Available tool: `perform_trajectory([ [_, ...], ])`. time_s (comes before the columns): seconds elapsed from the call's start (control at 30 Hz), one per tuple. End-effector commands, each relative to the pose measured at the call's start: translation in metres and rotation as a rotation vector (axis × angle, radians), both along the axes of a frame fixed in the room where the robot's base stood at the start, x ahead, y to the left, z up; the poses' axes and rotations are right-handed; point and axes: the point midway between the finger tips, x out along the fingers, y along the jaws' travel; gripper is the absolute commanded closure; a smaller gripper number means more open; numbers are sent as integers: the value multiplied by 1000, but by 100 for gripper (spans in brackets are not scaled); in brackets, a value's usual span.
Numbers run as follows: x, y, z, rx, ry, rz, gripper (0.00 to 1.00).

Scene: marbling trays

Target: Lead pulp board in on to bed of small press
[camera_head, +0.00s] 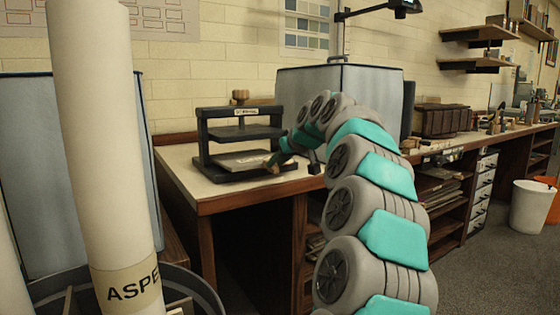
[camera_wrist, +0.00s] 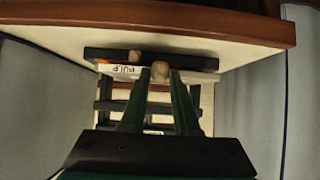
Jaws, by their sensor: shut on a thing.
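The small press (camera_head: 239,133) is a black frame with a wooden knob on top, standing on the bench. The pulp board (camera_head: 243,160), a pale flat slab, is inside the frame, low over the bed; I cannot tell whether it rests fully on it. Its edge, lettered "PULP", shows in the wrist view (camera_wrist: 122,70). My gripper (camera_head: 275,160) is at the front right of the press. In the wrist view its green fingers (camera_wrist: 161,74) are shut on a small pale wooden piece at the board's edge. The fingers hide part of the board.
The bench top (camera_head: 182,165) is clear to the left of the press. A grey-blue panelled box (camera_head: 350,82) stands behind my arm. A large pale roll marked "ASPE" (camera_head: 100,140) blocks the left foreground. A dark wooden box (camera_head: 442,121) is further right.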

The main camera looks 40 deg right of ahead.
Motion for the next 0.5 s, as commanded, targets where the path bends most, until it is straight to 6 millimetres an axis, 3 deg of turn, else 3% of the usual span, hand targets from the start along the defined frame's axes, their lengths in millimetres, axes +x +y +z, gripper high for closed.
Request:
perform_trajectory([
  [0.5,23,-1,3,-1,-6,-1,100],
])
